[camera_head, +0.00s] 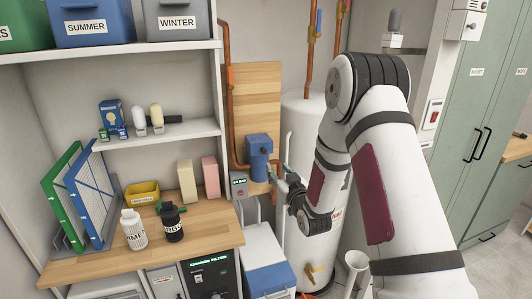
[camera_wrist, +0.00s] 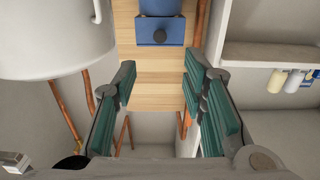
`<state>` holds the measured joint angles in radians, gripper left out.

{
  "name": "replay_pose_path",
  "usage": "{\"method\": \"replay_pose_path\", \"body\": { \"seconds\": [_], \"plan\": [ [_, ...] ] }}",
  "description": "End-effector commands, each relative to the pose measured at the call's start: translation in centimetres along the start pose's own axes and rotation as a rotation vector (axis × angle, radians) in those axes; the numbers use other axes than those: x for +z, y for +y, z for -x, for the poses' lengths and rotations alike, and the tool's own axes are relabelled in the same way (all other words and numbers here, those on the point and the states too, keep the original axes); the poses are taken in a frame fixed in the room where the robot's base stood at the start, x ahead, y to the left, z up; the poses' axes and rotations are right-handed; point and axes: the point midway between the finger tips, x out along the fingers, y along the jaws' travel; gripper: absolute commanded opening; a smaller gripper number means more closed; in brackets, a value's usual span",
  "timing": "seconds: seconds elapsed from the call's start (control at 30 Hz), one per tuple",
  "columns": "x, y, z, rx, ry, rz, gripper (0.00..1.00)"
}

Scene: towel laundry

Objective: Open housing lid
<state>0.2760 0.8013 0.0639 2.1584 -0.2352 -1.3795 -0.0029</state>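A blue housing (camera_head: 259,146) is mounted on a wooden wall panel among copper pipes, in the middle of the head view. A separate lid edge cannot be made out. My gripper (camera_head: 279,180) is in front of the panel, just below and right of the housing in the head view. In the wrist view my gripper (camera_wrist: 159,74) is open and empty, its two green-padded fingers apart, with the housing beyond the fingertips.
A white tank (camera_head: 300,120) stands close behind my arm. A small grey control box (camera_head: 239,185) is below left of the housing. Copper pipes (camera_head: 228,90) run beside the panel. A wooden counter (camera_head: 100,262) at left holds bottles, filters and boxes under shelves (camera_head: 165,134).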

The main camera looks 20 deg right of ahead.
Motion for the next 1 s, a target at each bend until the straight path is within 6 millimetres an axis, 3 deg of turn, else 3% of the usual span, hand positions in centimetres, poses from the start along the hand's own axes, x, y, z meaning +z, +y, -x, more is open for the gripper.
{"method": "replay_pose_path", "body": {
  "seconds": [0.17,0.7,1.0],
  "plan": [
    [0.0,0.0,-1.6,-0.001,0.007,-0.001,0.39],
    [0.0,-0.1,-11.6,-0.001,0.005,0.000,0.39],
    [0.0,0.0,-13.7,0.000,0.003,-0.001,0.39]
  ]
}}
